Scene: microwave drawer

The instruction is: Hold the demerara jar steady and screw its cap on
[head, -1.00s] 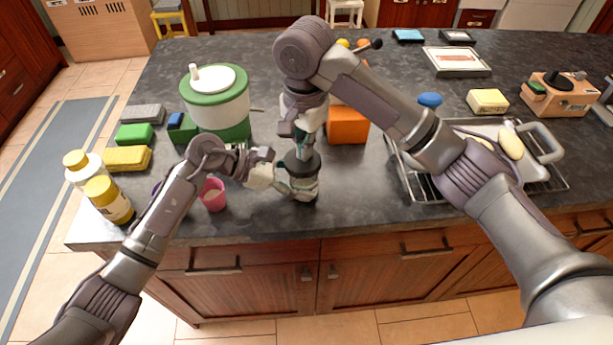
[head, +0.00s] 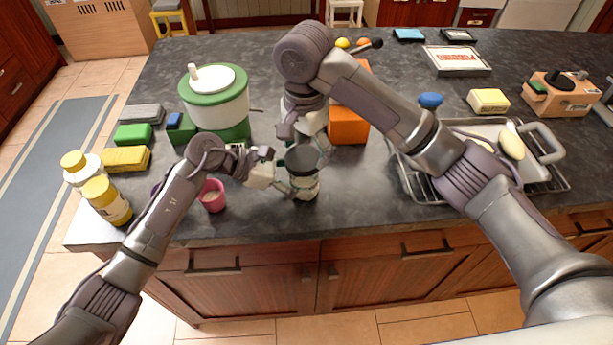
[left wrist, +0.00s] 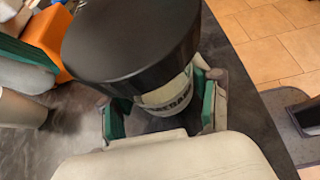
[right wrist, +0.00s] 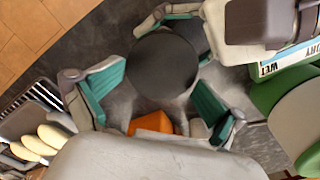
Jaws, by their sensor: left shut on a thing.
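The demerara jar (head: 304,188) stands upright near the counter's front edge. Its wide black cap (head: 302,159) sits on top of it and looks level. The cap also fills the top of the left wrist view (left wrist: 130,42), above the partly hidden label (left wrist: 172,92). My left gripper (head: 284,184) is shut on the jar's body below the cap, a green-padded finger on each side. My right gripper (head: 304,132) is above the cap. In the right wrist view its two green-padded fingers (right wrist: 158,103) are spread wide, clear of the cap (right wrist: 162,66).
A pink cup (head: 212,196) stands just left of the jar. A green and white container (head: 216,100) is behind to the left, an orange box (head: 348,126) behind to the right. A wire rack (head: 420,190) with a tray lies farther right. Yellow-capped bottles (head: 108,200) stand at the left edge.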

